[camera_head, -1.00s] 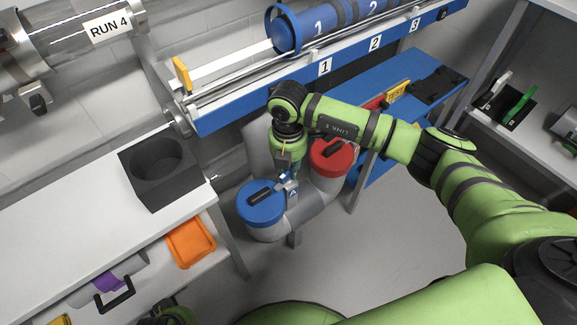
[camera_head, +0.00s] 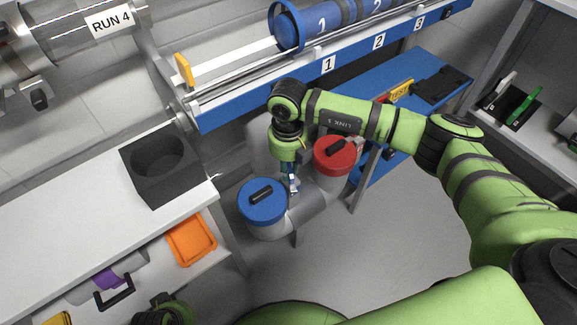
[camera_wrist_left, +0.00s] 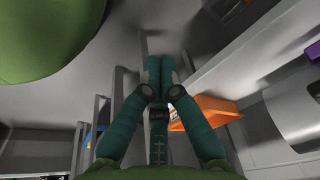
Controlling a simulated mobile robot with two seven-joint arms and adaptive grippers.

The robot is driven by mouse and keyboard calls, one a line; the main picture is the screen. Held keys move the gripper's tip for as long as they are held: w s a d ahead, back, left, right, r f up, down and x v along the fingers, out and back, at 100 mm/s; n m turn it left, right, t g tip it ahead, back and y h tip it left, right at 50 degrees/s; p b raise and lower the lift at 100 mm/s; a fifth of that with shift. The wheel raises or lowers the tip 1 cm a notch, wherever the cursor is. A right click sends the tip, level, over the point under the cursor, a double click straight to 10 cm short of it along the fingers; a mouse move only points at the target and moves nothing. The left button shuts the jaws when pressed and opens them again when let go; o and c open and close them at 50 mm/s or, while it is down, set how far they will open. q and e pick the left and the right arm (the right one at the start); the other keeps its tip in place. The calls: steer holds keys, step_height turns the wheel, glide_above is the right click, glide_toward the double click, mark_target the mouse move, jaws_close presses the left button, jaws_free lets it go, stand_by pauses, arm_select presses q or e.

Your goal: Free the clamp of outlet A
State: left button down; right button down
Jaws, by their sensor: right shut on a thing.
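A grey pipe unit on the floor has an outlet with a blue lid (camera_head: 262,200) and another with a red lid (camera_head: 335,155). Each lid has a black handle. My right gripper (camera_head: 292,184) points down just right of the blue lid. It is shut on a small metallic part beside that lid, which looks like the clamp of outlet A; the fingers hide much of it. My left gripper (camera_wrist_left: 160,72) has its fingers together and looks empty in the left wrist view.
A white bench with a black holder block (camera_head: 158,168) stands at left, with an orange tray (camera_head: 191,241) below. A blue rail with numbered places (camera_head: 328,65) runs behind. A blue table (camera_head: 420,70) stands behind the right arm. Floor is free in front of the outlets.

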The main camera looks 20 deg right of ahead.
steer(key=n, duration=0.2)
steer(key=shift+s+f+n+b, duration=0.1)
steer(key=shift+n+b, duration=0.2)
steer(key=shift+s+a+n, duration=0.1)
steer(key=shift+n, duration=1)
arm_select(q)
step_height(320, 180, up, 3)
steer(key=shift+a+r+b, duration=0.1)
steer(key=shift+r+b, duration=0.05)
steer(key=shift+b, duration=0.15)
arm_select(e)
steer(key=shift+n, duration=0.3)
steer(key=c, duration=1.1)
jaws_free()
arm_select(q)
steer(key=shift+r, duration=0.1)
